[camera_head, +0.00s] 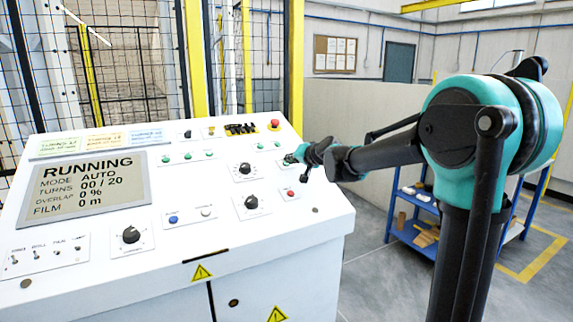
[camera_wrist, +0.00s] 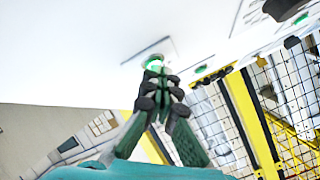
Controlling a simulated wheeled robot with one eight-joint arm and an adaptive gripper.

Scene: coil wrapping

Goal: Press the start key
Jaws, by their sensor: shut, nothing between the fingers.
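My gripper (camera_head: 296,158) is shut and empty, with its fingertips at the right part of the white control panel (camera_head: 120,235). In the wrist view the shut fingertips (camera_wrist: 160,78) are at a green key (camera_wrist: 154,62), which looks lit and is partly covered by them. I take it as the start key; its label is hidden. I cannot tell whether the fingertips touch or press it. The panel's display (camera_head: 92,188) reads RUNNING, MODE AUTO, TURNS 00 / 20, OVERLAP 0 % and FILM 0 m.
A red button (camera_head: 291,193) lies just below my gripper, and a red emergency knob (camera_head: 274,124) stands above. Black dials (camera_head: 251,202) and a blue button (camera_head: 173,219) are to the left. A mesh fence with yellow posts (camera_head: 297,60) stands behind. A blue cart (camera_head: 412,236) is at the right.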

